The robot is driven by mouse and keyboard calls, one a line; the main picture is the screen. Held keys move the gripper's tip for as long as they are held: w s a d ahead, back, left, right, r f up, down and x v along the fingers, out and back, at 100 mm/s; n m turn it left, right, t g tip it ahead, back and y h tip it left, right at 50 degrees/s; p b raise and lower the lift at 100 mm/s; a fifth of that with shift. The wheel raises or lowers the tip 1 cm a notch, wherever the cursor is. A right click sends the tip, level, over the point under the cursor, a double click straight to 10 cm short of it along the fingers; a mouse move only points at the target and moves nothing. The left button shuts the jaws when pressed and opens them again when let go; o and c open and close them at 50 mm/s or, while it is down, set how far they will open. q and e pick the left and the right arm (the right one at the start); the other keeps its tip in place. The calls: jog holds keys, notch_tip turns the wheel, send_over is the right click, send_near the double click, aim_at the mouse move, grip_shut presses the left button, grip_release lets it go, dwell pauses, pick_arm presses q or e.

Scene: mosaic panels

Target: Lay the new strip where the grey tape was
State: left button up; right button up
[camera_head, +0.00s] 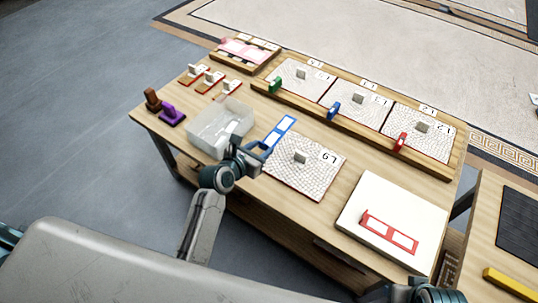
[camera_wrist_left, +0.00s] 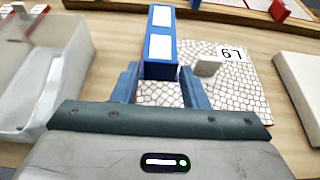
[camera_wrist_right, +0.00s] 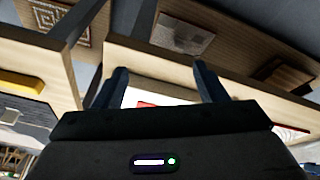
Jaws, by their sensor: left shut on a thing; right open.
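My left gripper (camera_head: 262,148) is shut on a blue strip with white windows (camera_head: 279,132). In the left wrist view the strip (camera_wrist_left: 160,40) sticks out ahead from between the fingers (camera_wrist_left: 160,85). It is just left of a loose white mosaic panel (camera_head: 311,178) with a small grey block (camera_head: 301,157) standing on it; contact with the panel is unclear. I cannot make out any grey tape. My right gripper (camera_wrist_right: 160,80) is open and empty; only part of its arm shows at the bottom right of the head view.
A clear bin (camera_head: 220,125) stands left of the strip. A red windowed strip (camera_head: 389,232) lies on a white board (camera_head: 410,205) at the right. A wooden rack (camera_head: 445,172) at the back holds 3 panels with coloured clips. Stamps (camera_head: 172,115) stand at the left edge.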

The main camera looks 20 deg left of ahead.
pick_arm(q)
notch_tip(320, 180, down, 4)
jog(key=shift+r+b, duration=0.15)
jog(key=shift+b, duration=0.25)
notch_tip(320, 180, down, 4)
jog(key=shift+r+b, duration=0.1)
jog(key=shift+b, duration=0.65)
jog(key=shift+f, duration=0.35)
pick_arm(e)
jog(key=shift+w+a+t+y, duration=0.2)
jog(key=shift+w+a+t, duration=0.05)
jog(key=shift+a+t, duration=0.25)
jog(key=shift+w+a+t+y, duration=0.2)
jog(key=shift+a+t, duration=0.3)
pick_arm(q)
jog(key=o, duration=0.9)
jog(key=shift+f, duration=0.1)
jog(key=shift+o, duration=0.2)
